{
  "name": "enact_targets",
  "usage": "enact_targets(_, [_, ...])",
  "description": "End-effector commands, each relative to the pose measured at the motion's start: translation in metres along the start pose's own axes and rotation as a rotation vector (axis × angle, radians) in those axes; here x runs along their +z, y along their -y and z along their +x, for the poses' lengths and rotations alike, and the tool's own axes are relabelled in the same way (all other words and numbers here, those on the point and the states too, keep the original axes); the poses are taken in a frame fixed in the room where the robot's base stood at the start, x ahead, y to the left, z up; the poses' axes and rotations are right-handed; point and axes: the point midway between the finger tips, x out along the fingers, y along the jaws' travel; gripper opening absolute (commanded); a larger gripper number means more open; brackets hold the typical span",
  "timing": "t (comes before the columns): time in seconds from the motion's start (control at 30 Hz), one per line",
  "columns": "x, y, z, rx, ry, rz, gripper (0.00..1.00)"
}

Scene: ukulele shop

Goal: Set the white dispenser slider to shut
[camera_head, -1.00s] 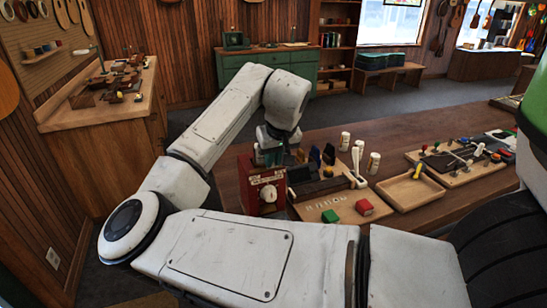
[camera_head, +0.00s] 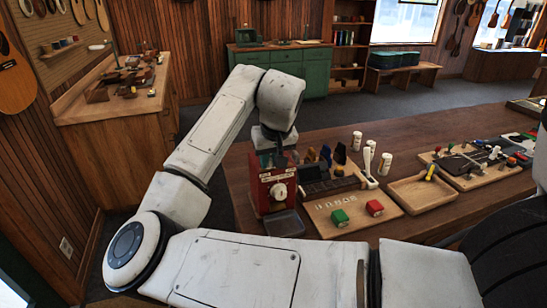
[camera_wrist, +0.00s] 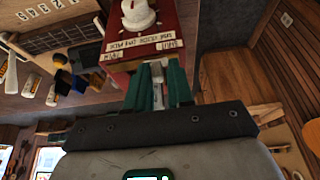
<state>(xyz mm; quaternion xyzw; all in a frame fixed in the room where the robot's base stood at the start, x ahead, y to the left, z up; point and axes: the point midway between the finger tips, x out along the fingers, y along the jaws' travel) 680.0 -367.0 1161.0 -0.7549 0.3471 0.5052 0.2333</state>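The red dispenser (camera_head: 275,190) stands at the near left end of the long wooden table, with a round white knob (camera_head: 279,191) on its front. In the wrist view the red dispenser (camera_wrist: 178,25) appears upside down, with a long white label and two small labels on its edge. My gripper (camera_wrist: 158,75) has two green fingers at that labelled edge. A narrow pale strip, perhaps the white slider (camera_wrist: 157,92), shows between the fingers. Whether they touch it I cannot tell.
Right of the dispenser is a wooden board (camera_head: 352,215) with a green block (camera_head: 340,217) and a red block (camera_head: 375,207). White bottles (camera_head: 385,163) stand behind it. A dark grey tray (camera_head: 285,224) sits below the dispenser's front.

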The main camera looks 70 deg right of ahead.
Motion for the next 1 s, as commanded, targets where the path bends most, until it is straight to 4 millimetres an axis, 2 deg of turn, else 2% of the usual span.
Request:
enact_targets(0.03, [-0.001, 0.002, 0.000, -0.003, -0.002, -0.003, 0.23])
enact_targets(0.2, [-0.001, 0.001, 0.000, -0.002, -0.002, -0.002, 0.39])
enact_targets(0.47, [0.000, 0.000, -0.001, 0.001, -0.002, 0.000, 0.39])
enact_targets(0.57, [-0.001, 0.000, -0.008, 0.001, -0.003, 0.000, 0.39])
enact_targets(1.0, [0.000, 0.000, -0.085, -0.001, -0.005, 0.000, 0.39])
